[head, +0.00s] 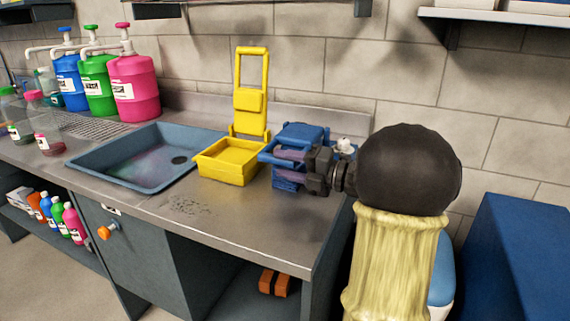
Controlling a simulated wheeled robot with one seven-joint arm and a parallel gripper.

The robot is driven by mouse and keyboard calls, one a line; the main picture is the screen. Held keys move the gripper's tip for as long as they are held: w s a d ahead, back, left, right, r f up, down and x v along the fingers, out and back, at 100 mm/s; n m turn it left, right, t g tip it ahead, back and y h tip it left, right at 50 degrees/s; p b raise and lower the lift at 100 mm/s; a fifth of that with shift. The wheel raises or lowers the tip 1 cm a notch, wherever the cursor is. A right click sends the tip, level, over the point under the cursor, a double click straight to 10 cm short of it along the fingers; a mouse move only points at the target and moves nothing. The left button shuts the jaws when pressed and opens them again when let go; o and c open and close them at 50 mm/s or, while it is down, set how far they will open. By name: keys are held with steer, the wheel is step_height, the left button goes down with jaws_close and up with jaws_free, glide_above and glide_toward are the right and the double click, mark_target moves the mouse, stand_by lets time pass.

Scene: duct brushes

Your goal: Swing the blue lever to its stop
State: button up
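A blue wringer-like unit (302,134) stands at the right end of the steel counter, largely hidden behind my gripper. Its blue lever cannot be clearly told apart from its body; a blue bar (266,155) sticks out at its left side. My gripper (288,165) reaches in from the right, with its two purplish fingers one above the other in front of the blue unit. The fingers are apart with blue showing between them. I cannot tell whether they press on the bar or only stand around it.
A yellow unit (229,162) with an upright yellow frame (251,90) stands just left. A blue-grey sink (135,163) and coloured pump bottles (134,84) lie further left. The counter front (245,222) is clear. A large blue box (520,260) stands on the right.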

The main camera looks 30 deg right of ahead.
steer(key=shift+a+r, duration=0.1)
steer(key=shift+a, duration=0.05)
steer(key=p+v, duration=0.1)
steer(key=v, duration=1.6)
steer(key=shift+s, duration=0.1)
